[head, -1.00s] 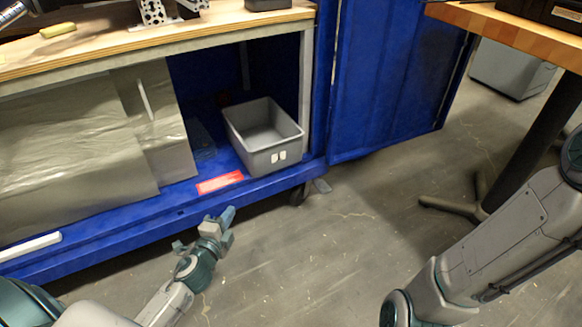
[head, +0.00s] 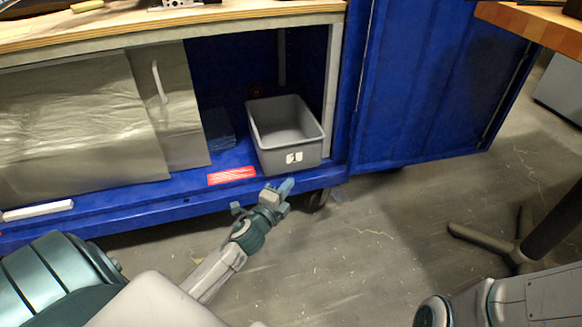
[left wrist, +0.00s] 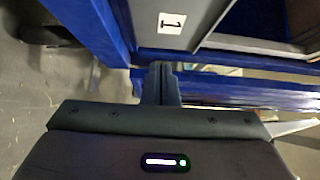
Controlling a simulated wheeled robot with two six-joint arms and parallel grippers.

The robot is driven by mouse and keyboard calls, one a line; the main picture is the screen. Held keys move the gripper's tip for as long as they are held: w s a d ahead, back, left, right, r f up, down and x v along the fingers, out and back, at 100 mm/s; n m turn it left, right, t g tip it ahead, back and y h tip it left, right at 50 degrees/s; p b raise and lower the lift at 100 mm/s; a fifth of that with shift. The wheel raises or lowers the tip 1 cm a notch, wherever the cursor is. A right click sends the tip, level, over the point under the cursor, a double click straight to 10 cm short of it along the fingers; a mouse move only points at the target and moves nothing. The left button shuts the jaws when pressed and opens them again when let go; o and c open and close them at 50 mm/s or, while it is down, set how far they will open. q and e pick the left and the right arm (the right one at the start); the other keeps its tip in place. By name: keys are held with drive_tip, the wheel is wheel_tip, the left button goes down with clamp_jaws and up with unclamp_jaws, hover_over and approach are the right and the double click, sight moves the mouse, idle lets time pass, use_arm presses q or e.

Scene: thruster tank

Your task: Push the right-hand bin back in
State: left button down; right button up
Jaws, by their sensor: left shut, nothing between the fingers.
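The grey open-topped bin (head: 270,158), with a small white label numbered 1, stands upright on the blue cabinet shelf. Its front is close to the shelf's front edge. My left gripper (head: 284,188) is shut and empty, just below the bin's front face in the head view. In the left wrist view the shut fingers (left wrist: 160,72) point at the lower part of the bin's front (left wrist: 145,20). I cannot tell whether they touch it. My right gripper is not in view; only part of my right arm shows at lower right.
The blue shelf (head: 128,203) carries a red sticker (head: 231,175) left of the bin. A grey post (head: 331,90) stands close at its right, beside a blue panel (head: 425,90). Silvery sheets (head: 80,120) cover the left side. A wooden worktop (head: 190,17) lies above.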

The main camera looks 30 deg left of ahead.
sight(296, 161)
use_arm(q)
drive_tip(key=w+a, duration=0.1)
drive_tip(key=w, duration=0.1)
drive_tip(key=w+a, duration=0.1)
drive_tip(key=w, duration=0.1)
drive_tip(key=w+a+b, duration=0.1)
drive_tip(key=w, duration=0.1)
drive_tip(key=shift+w, duration=0.15)
drive_tip(key=shift+w+a, duration=0.1)
drive_tip(key=shift+a, duration=0.05)
